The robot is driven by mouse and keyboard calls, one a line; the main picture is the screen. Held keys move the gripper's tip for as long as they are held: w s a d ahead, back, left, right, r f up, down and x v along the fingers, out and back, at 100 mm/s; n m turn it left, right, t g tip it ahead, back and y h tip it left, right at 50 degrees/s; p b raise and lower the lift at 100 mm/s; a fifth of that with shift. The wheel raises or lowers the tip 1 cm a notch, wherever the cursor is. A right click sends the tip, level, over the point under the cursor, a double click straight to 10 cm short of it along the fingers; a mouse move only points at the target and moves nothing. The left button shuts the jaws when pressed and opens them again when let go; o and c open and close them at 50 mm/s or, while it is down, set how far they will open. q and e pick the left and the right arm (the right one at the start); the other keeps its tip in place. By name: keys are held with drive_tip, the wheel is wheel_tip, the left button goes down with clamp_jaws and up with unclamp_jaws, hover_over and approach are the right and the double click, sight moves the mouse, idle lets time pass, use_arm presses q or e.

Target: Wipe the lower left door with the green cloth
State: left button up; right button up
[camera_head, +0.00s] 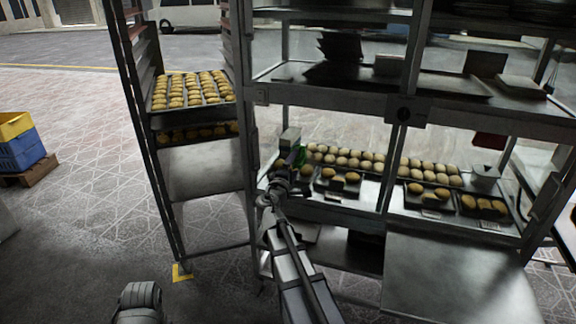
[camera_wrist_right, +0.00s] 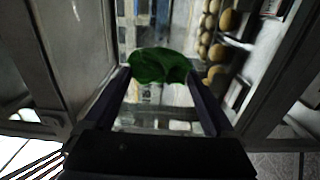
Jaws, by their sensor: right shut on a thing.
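The green cloth (camera_head: 299,157) is a small crumpled piece at the tip of my right arm, in front of the lower left door (camera_head: 335,112) of the metal cabinet. It shows larger in the right wrist view (camera_wrist_right: 160,65), bunched between the fingertips. My right gripper (camera_head: 294,160) is shut on the cloth; a finger lies at each side of it in the wrist view. The door pane is clear, and bread rolls show behind it. I cannot tell whether the cloth touches the pane.
A tall rack (camera_head: 160,142) with trays of rolls (camera_head: 190,90) stands left of the cabinet. Metal door frames surround the gripper in the wrist view. A grey panel (camera_head: 450,285) is low at the right. Blue and yellow crates (camera_head: 20,153) sit far left.

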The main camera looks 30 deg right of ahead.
drive_tip(key=shift+s+d, duration=0.4)
drive_tip(key=shift+s+d, duration=1.3)
drive_tip(key=shift+s, duration=0.3)
drive_tip(key=s+d, duration=0.2)
drive_tip(key=s, duration=0.1)
drive_tip(key=shift+d, duration=0.2)
drive_tip(key=shift+w, duration=0.1)
drive_tip(key=shift+w+a, duration=1.35)
drive_tip(key=shift+w, duration=0.15)
